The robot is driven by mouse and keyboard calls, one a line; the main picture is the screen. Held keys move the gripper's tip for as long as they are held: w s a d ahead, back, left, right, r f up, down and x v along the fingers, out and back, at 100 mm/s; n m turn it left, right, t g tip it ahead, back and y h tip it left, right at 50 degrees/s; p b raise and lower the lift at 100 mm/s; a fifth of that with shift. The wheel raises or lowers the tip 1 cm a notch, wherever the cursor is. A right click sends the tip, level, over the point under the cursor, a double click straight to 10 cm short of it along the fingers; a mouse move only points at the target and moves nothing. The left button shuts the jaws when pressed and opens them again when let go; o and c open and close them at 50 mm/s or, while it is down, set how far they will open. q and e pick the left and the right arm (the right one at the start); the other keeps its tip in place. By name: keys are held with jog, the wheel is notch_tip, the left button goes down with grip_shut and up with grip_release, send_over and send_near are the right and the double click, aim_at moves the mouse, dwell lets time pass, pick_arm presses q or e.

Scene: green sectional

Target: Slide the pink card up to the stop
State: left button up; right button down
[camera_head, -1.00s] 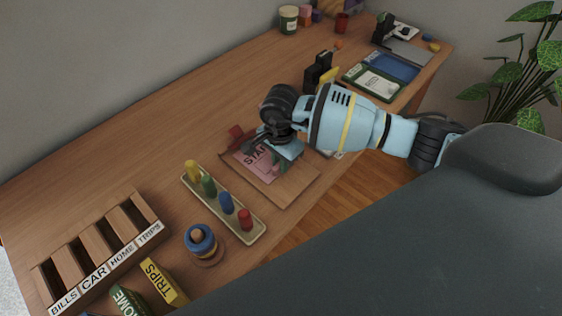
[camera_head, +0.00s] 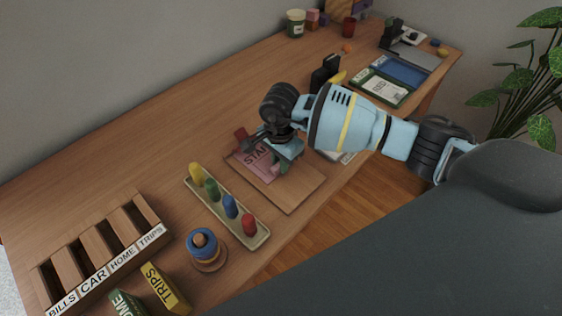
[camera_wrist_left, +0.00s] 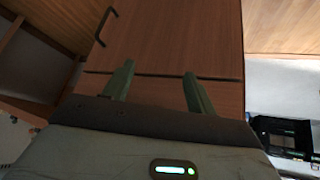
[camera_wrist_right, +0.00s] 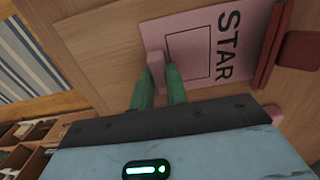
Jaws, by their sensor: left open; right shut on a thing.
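The pink card (camera_head: 252,162), marked "STAR", lies flat on a wooden board (camera_head: 292,192). It also shows in the right wrist view (camera_wrist_right: 215,75). My right gripper (camera_wrist_right: 158,90) is shut on a small pink tab (camera_wrist_right: 155,60) at the card's edge; in the head view the gripper (camera_head: 280,160) hides part of the card. The dark red stop (camera_head: 241,135) is at the board's far left end, close to the card; I cannot tell if they touch. My left gripper (camera_wrist_left: 157,85) is open and empty, before a wooden drawer front.
A tray of coloured pegs (camera_head: 228,212) stands close left of the board. A ring stacker (camera_head: 203,245) and a labelled sorter box (camera_head: 105,248) stand nearer. A black holder (camera_head: 325,75) stands beyond my right gripper. The desk's back left is clear.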

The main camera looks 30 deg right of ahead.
jog(key=c, duration=1.3)
grip_release()
jog(key=shift+r, duration=0.2)
notch_tip(320, 180, up, 6)
jog(key=shift+r, duration=0.75)
pick_arm(q)
jog(key=shift+w+d+r, duration=0.1)
jog(key=shift+w+r, duration=0.25)
jog(key=shift+w, duration=0.2)
jog(key=shift+s, duration=0.2)
jog(key=shift+s+f, duration=0.1)
